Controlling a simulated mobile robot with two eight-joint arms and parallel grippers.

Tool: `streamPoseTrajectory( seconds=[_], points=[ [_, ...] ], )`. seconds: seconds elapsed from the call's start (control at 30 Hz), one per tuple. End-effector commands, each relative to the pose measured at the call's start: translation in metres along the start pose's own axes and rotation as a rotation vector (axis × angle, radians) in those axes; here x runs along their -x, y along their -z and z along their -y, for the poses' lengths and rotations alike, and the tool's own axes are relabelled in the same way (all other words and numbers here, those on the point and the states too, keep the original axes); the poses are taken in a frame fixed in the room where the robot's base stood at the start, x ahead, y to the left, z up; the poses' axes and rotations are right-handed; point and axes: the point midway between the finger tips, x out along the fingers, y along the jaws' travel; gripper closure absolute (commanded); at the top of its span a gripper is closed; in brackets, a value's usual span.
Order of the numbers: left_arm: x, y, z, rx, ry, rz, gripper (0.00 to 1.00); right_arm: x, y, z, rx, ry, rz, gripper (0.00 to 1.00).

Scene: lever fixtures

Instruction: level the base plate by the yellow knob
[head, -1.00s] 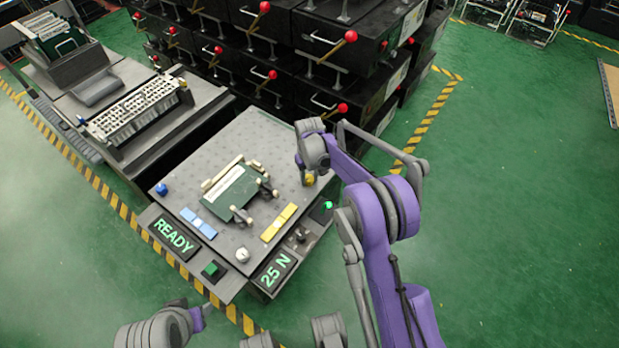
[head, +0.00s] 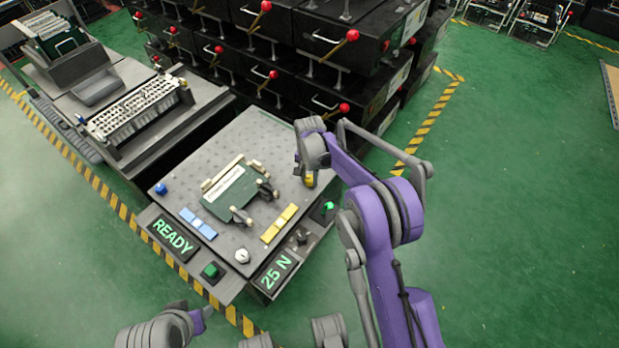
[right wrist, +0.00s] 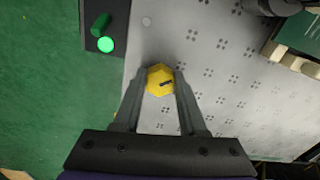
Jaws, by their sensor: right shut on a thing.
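The grey, hole-patterned base plate (head: 240,140) tops the bench. The yellow knob (head: 309,181) is at the plate's right corner. In the right wrist view the knob (right wrist: 160,80) shows a dark mark on its face. My right gripper (head: 309,175) comes down over the knob from above, and its two fingers are closed on the knob's sides. A blue bar (head: 198,223) and a yellow bar (head: 279,222) lie on the plate, each with a paler middle section.
A blue knob (head: 161,188) and a white knob (head: 242,256) stand at other plate corners. A green board (head: 231,194) sits in a fixture with clamps. Displays read READY (head: 173,237) and 25 N (head: 276,271). A green lamp (right wrist: 106,45) glows beside the plate. Open floor lies right.

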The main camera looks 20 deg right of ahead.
Motion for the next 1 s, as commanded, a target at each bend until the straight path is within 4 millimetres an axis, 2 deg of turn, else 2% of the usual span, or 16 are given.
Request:
streamPoseTrajectory(
  seconds=[0.3,0.87,0.9,1.0],
  points=[
    [-0.0009,-0.0002,0.0000,0.000,0.000,0.000,0.50,0.0010,0.0010,0.0009,-0.124,0.002,-0.003,1.00],
    [-0.0011,-0.0003,0.0000,0.000,0.000,0.000,0.50,0.0011,0.0012,0.0010,-0.150,0.002,-0.003,1.00],
    [-0.0011,-0.0003,0.0000,0.000,0.000,0.000,0.50,0.0010,0.0012,0.0010,-0.150,0.002,-0.003,0.52],
    [-0.0011,-0.0003,0.0000,0.000,0.000,0.000,0.50,0.0008,0.0009,0.0009,-0.149,0.002,-0.003,0.34]
  ],
)
